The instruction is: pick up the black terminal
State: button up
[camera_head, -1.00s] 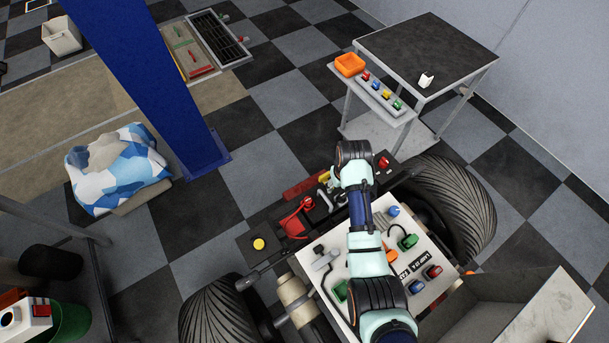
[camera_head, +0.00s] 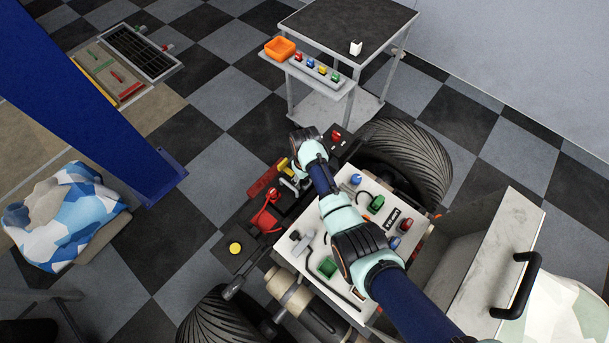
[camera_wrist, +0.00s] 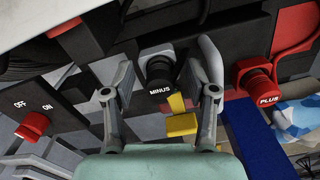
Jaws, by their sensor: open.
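The black terminal (camera_wrist: 159,70) is a dark round post above a "MINUS" label in the wrist view. My gripper (camera_wrist: 166,78) is open, with one grey finger on each side of the terminal in the picture. Whether the fingers are level with it or short of it I cannot tell. In the head view, my gripper (camera_head: 291,182) points down over the vehicle's front, and I cannot make out the black terminal there. A red terminal (camera_wrist: 257,85) labelled "PLUS" stands to the right in the wrist view.
A red OFF/ON switch (camera_wrist: 33,125) is at the left in the wrist view. A yellow piece (camera_wrist: 182,124) lies below the terminal, near the right finger. In the head view, a white control panel (camera_head: 338,292) lies under my arm, beside large tyres (camera_head: 410,160).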

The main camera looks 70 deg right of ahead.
jog(key=shift+d, duration=0.1)
grip_shut()
dwell(0.3)
notch_tip(320, 180, up, 20)
jog(key=p, duration=0.7)
jog(key=shift+p, duration=0.3)
notch_tip(320, 180, up, 4)
jog(key=p, duration=0.5)
